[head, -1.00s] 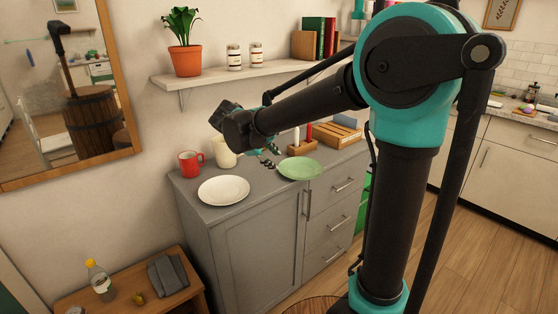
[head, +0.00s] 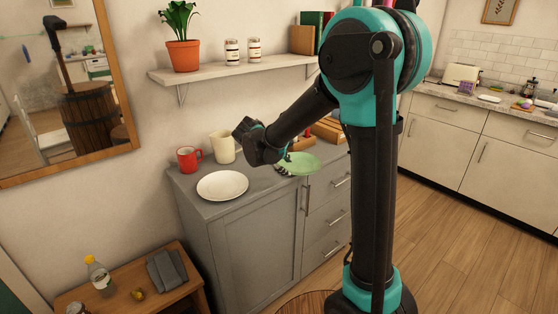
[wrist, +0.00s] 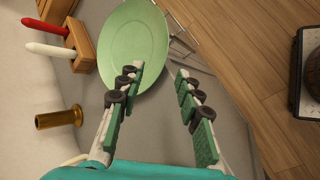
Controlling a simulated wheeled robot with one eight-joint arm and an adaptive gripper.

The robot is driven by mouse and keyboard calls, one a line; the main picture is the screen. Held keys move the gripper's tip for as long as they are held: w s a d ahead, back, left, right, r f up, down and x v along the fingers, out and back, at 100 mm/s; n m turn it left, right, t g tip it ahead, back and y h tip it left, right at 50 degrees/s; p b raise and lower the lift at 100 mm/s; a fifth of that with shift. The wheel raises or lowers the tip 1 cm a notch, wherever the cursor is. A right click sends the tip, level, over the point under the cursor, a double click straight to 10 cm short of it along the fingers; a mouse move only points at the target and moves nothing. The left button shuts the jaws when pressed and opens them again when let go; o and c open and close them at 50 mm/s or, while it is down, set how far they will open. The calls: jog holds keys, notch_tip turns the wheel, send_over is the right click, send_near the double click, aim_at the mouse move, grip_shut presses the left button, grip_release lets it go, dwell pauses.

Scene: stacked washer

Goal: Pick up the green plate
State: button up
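The green plate (head: 304,162) lies on top of the grey cabinet, close to its front edge. In the wrist view the plate (wrist: 130,42) fills the top middle. My gripper (head: 284,166) is at the plate's left side in the head view, partly covering it. In the wrist view my gripper (wrist: 160,72) is open with nothing between its fingers. The left finger overlaps the plate, and the right finger lies just outside its rim. I cannot tell whether either finger touches the plate.
A white plate (head: 222,185), a red mug (head: 189,158) and a cream pitcher (head: 222,147) stand left on the grey cabinet (head: 240,235). In the wrist view a wooden holder (wrist: 83,47) with candles and a brass candlestick (wrist: 60,119) are near. A shelf (head: 240,68) hangs above.

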aim_at(296, 173)
jog(key=x, duration=0.7)
grip_shut()
dwell(0.3)
